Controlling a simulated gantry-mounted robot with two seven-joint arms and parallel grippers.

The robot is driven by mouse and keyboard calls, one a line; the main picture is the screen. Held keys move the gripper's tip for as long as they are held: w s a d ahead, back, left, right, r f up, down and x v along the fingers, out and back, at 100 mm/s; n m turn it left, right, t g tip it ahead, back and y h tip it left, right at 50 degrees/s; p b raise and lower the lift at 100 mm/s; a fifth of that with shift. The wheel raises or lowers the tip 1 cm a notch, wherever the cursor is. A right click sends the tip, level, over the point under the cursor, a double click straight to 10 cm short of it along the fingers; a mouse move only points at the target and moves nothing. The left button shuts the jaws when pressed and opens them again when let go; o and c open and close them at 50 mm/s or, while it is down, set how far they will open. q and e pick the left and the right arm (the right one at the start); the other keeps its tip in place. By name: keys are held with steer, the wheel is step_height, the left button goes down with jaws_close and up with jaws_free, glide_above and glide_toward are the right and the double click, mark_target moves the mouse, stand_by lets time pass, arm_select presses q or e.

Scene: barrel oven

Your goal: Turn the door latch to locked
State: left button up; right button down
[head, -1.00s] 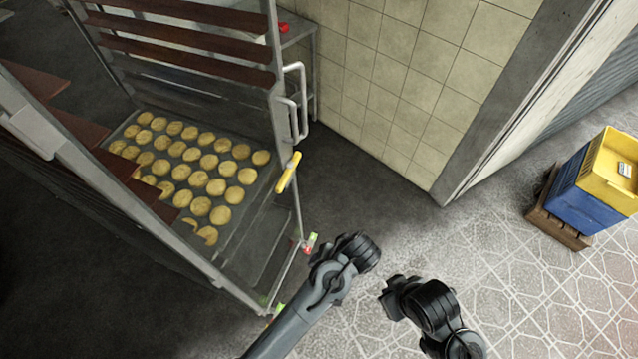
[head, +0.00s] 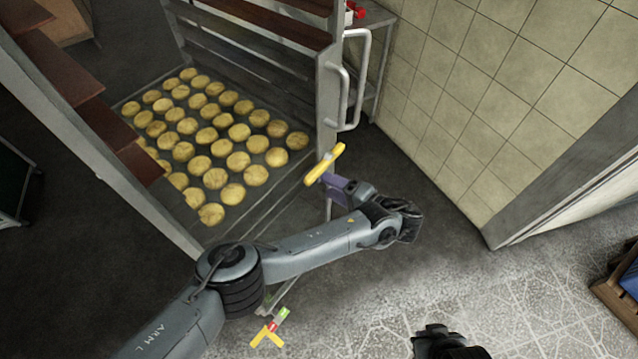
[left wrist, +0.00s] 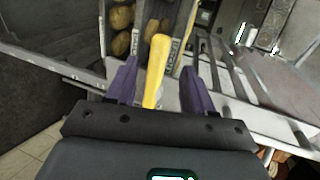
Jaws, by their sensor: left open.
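A yellow latch handle (head: 325,164) sits slanted at the edge of the oven door frame, below the metal door handles. My left gripper (head: 337,186) is right at it, with purple fingers. In the left wrist view the yellow handle (left wrist: 157,62) stands between the two spread fingers of my left gripper (left wrist: 158,80). The gripper is open, and I cannot tell whether either finger touches the handle. A red and green marker (head: 278,320) with a yellow piece (head: 266,337) shows lower down. My right gripper's fingers are not seen; only a dark arm part shows at the bottom.
A tray of round pastries (head: 250,209) lies inside the metal-framed oven or rack. Metal door handles (head: 357,80) stick out above the latch. A tiled wall (head: 480,90) stands to the right. A wooden crate base (head: 617,298) is at the right edge. The patterned floor (head: 520,300) is open.

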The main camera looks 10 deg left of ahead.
mark_target(315, 178)
arm_select(q)
steer(key=b+x, duration=0.1)
steer(key=x, duration=0.3)
steer(key=shift+x, duration=0.75)
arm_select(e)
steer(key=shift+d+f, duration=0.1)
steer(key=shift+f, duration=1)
arm_select(q)
steer(key=shift+c, duration=0.4)
jaws_close()
